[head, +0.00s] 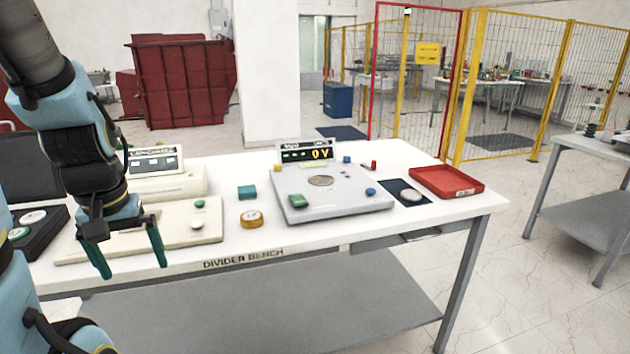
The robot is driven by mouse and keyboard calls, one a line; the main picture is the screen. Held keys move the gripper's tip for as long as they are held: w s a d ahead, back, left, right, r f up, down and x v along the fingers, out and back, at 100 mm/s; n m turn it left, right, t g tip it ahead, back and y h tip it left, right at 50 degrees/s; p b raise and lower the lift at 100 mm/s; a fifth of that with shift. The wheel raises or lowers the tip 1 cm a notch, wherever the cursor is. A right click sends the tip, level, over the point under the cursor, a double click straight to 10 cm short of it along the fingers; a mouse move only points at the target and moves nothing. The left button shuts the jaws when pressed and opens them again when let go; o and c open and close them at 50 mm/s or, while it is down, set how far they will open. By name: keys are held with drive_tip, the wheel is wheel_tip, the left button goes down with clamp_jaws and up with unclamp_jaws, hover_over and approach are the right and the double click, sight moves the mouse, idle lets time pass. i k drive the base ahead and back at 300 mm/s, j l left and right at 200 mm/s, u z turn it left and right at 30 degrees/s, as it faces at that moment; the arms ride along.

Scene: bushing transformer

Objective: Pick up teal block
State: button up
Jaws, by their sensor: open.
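A small teal block (247,193) lies on the white bench (240,252), left of the grey instrument plate and just behind a round amber piece. My gripper (133,268) is at the left, over the bench's front edge area. Its two green fingers point down and are spread wide apart with nothing between them. The gripper is well to the left of the teal block and nearer the camera. The block is fully visible and nothing touches it.
The amber disc (251,219) stands in front of the block. The grey plate (335,205) holds a green block (298,201) and small knobs. A cream panel (135,240) lies beneath and right of my gripper. A red tray (446,182) is at the right.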

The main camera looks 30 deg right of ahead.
sight(247, 192)
drive_tip(key=i+l+u, duration=0.1)
drive_tip(key=l+u, duration=0.25)
drive_tip(key=l, duration=0.2)
drive_tip(key=l+u, duration=0.35)
drive_tip(key=l, duration=0.2)
drive_tip(key=l+u, duration=0.4)
drive_tip(key=l, duration=0.2)
drive_tip(key=k, duration=0.05)
